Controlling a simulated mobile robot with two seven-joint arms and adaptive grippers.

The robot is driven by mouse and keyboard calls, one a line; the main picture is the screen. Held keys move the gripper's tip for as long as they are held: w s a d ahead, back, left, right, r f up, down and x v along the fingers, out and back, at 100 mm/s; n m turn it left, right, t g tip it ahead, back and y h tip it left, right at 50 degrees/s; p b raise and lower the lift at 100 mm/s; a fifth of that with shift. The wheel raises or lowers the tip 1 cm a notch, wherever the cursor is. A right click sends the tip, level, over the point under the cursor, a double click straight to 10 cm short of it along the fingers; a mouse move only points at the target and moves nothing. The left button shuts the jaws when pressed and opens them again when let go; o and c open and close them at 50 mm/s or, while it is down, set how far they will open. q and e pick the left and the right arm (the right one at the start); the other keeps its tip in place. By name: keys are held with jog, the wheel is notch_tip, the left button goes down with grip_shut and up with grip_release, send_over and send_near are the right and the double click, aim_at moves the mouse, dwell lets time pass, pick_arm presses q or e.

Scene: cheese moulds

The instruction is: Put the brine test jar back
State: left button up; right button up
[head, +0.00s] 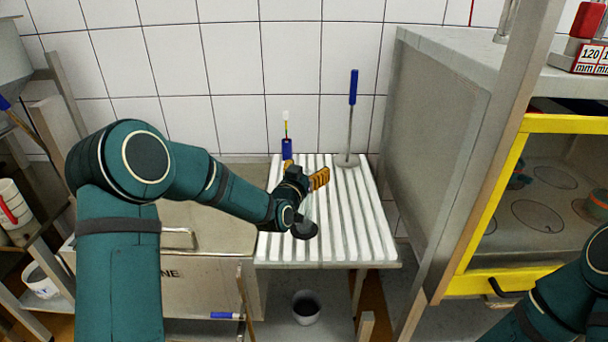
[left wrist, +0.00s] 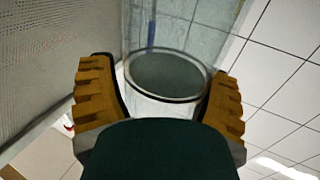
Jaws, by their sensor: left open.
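The brine test jar (left wrist: 165,106) is a clear glass vessel with a dark round rim, between the fingers of my left gripper in the left wrist view. My left gripper (left wrist: 162,88) is open, with one ridged orange finger on each side of the jar; whether they touch it is unclear. In the head view my left gripper (head: 305,176) is over the white slatted rack (head: 375,232), and the jar is mostly hidden by it. My right arm shows at the lower right, but its gripper is out of view.
A blue-and-white hydrometer-like item (head: 286,148) stands behind the gripper. A long blue-handled tool (head: 352,115) stands on the rack's back right. A steel tank (head: 200,285) is left of the rack, and a grey cabinet (head: 425,140) rises at right. The rack's right slats are clear.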

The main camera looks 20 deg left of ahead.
pick_arm(q)
jog(key=shift+s+r, duration=0.1)
jog(key=shift+r, duration=0.05)
jog(key=s+a, duration=0.1)
jog(key=s, duration=1)
jog(key=shift+s+a, duration=0.2)
jog(key=shift+s, duration=0.2)
jog(key=s+d+f+n+g+h, duration=0.1)
jog(key=s+d+f+g, duration=0.25)
jog(key=f, duration=0.55)
jog(key=s+d+f+g, duration=0.2)
jog(key=s+f+g, duration=0.15)
jog(key=f, duration=0.55)
jog(key=s+d+f+n+g, duration=0.1)
jog(key=s+d+f+g, duration=0.1)
jog(key=s+f+g, duration=0.2)
jog(key=s+d+f+g+h, duration=0.1)
jog(key=s+d+f+g, duration=0.2)
jog(key=s+f, duration=0.6)
jog(key=s+g, duration=0.2)
jog(key=s, duration=0.2)
jog(key=shift+s+d+n, duration=0.15)
jog(key=shift+n, duration=0.25)
